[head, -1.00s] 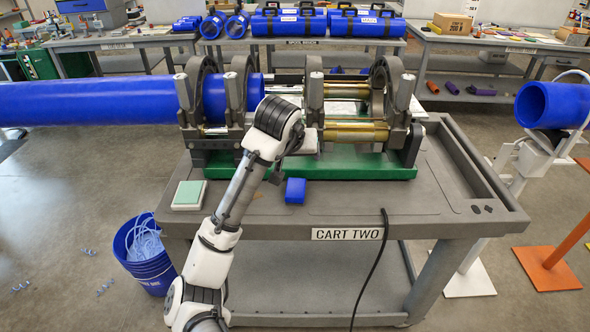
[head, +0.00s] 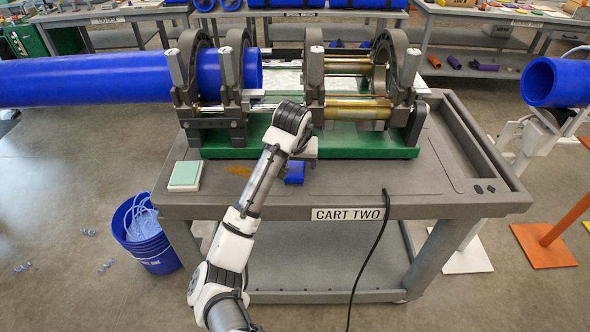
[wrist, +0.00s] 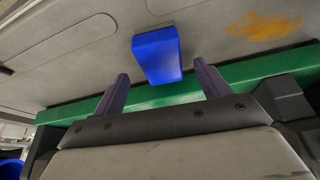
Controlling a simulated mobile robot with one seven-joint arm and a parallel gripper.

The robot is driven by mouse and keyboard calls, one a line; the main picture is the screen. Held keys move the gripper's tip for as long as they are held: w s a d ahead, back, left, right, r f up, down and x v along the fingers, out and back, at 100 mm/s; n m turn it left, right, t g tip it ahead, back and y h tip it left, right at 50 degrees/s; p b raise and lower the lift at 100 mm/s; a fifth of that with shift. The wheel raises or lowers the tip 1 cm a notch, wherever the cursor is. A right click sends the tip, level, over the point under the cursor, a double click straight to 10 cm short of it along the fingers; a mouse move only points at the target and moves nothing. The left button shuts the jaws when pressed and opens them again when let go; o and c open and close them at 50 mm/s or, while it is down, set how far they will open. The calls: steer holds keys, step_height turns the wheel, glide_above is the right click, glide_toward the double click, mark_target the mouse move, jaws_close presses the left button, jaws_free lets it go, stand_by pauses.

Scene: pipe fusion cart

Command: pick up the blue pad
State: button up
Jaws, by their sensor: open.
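The blue pad (head: 295,173) is a small blue block on the grey cart top (head: 350,190), just in front of the green machine base. In the head view my wrist partly covers its upper part. In the wrist view the blue pad (wrist: 158,55) shows whole, upper centre. My gripper (wrist: 166,82) is open, with its two dark fingers spread to either side of the pad in the picture. The pad lies beyond the fingertips and nothing is between the fingers. In the head view the fingers are hidden behind my wrist.
A pale green and white pad (head: 185,175) lies at the cart's left. The green base (head: 350,145) with metal clamps stands behind the blue pad and holds a large blue pipe (head: 90,80). A black cable (head: 385,230) hangs over the front edge. The cart top's right side is clear.

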mark_target(295, 166)
steer(key=p+x, duration=0.1)
steer(key=x, duration=0.3)
steer(key=shift+w+a, duration=0.1)
steer(key=shift+w, duration=0.05)
steer(key=c, duration=1)
